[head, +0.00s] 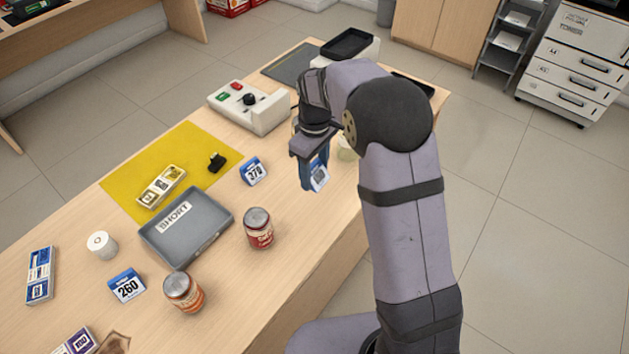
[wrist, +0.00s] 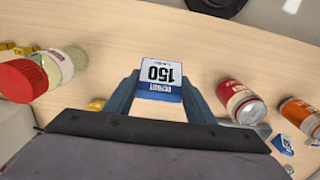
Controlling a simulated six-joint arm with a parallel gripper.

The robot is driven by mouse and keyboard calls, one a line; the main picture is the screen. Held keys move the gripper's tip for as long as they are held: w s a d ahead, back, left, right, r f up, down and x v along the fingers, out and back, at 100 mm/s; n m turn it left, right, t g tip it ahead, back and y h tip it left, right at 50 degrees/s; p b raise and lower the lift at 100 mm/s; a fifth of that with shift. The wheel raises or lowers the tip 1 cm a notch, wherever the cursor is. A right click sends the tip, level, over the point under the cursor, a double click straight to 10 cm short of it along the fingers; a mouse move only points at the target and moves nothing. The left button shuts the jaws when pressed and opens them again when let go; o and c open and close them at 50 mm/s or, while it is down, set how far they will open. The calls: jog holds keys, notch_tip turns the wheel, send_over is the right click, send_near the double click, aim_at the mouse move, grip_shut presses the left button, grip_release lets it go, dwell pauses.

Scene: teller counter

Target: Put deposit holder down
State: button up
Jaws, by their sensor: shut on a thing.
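My gripper (head: 311,168) is shut on a blue and white deposit holder (head: 319,178) near the counter's right edge. In the wrist view the holder (wrist: 160,72) sits between the two blue fingers and reads "150" and "DEPOSIT", upside down. Whether its base touches the counter cannot be told. Similar blue holders stand on the counter: one marked 270 (head: 253,171) left of my gripper, and one marked 260 (head: 127,287) at the near left.
A red can (head: 259,230) and an orange can (head: 184,293) stand near the front edge. A grey tray (head: 224,222) marked "SHORT" overlaps the yellow mat (head: 125,184). A pale jar (head: 346,149) stands close behind my gripper. A white device (head: 272,117) stands farther back.

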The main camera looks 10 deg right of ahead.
jog(key=shift+r, duration=0.4)
jog(key=w+a+n, duration=0.3)
jog(key=a+n, duration=0.3)
jog(key=a, duration=0.2)
jog(key=n, duration=2.1)
send_over(187, 225)
jog(key=shift+f+p, duration=0.65)
jog(key=shift+f, duration=4.05)
jog(key=shift+f, duration=0.15)
